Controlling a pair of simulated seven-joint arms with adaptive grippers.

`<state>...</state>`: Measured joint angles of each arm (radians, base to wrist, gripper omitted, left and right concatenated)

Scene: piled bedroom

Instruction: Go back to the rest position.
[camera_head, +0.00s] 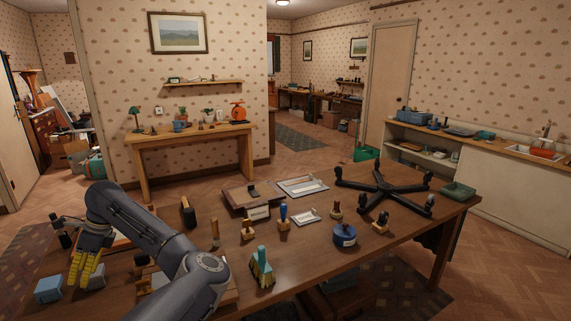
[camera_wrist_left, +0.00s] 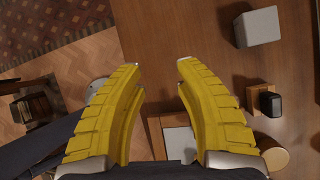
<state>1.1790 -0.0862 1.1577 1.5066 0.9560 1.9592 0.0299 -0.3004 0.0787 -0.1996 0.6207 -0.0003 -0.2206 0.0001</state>
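My left gripper (camera_head: 88,268) shows at the left of the head view, its yellow fingers pointing down over the left end of the wooden table (camera_head: 400,246). In the left wrist view its two yellow fingers (camera_wrist_left: 160,75) stand apart with nothing between them, over the table edge. My grey left arm crosses the lower left of the head view and hides part of the tabletop. My right gripper is not in either view.
A blue box (camera_head: 48,289) and a grey block (camera_wrist_left: 257,27) lie close to the left gripper. Stamps, a brush (camera_head: 262,268), a round blue tin (camera_head: 344,236) and a black star-shaped base (camera_head: 380,187) spread across the table. Patterned carpet and parquet floor lie beyond its left edge.

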